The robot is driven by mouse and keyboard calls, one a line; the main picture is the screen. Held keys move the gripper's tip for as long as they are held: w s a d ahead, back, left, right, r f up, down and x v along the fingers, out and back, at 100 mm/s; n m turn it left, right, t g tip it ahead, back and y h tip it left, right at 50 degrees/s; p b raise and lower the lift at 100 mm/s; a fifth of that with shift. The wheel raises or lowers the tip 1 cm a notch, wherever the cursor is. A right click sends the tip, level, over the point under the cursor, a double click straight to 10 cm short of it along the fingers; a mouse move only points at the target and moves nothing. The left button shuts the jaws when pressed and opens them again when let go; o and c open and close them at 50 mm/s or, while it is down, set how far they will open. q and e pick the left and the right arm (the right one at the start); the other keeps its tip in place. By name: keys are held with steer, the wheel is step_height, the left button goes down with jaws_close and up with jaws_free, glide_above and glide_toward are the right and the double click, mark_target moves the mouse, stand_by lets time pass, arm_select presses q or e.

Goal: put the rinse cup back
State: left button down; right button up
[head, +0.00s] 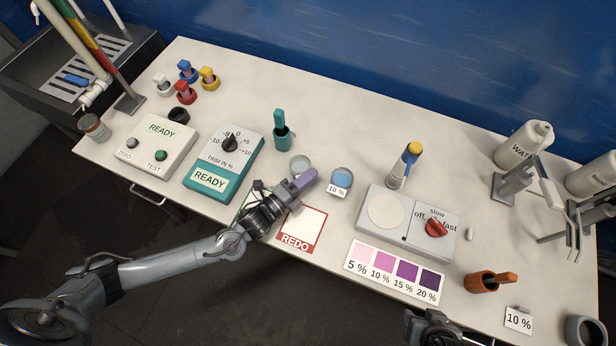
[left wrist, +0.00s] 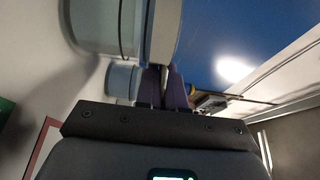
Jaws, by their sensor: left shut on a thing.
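A small clear, pale greenish cup (head: 299,164), which I take for the rinse cup, is at the tips of my left gripper (head: 302,179). In the left wrist view the cup (left wrist: 92,25) lies large at the top, and the purple fingers of the left gripper (left wrist: 163,88) are shut on its edge. I cannot tell whether its base touches the table. A blue cup (head: 341,177) labelled 10 % stands just to the right; it also shows in the left wrist view (left wrist: 120,80). My right gripper (head: 434,328) is partly in view at the bottom edge, its jaws unclear.
A white REDO card (head: 303,227) lies in front of the left gripper. A teal trim box (head: 222,163) and a teal holder (head: 282,135) stand to the left. A grey stirrer (head: 408,220) with a red knob and a colour chart (head: 394,272) are to the right.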

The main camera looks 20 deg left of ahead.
arm_select(q)
steer(key=c, duration=1.2)
jaws_free()
steer(key=shift+c, duration=0.2)
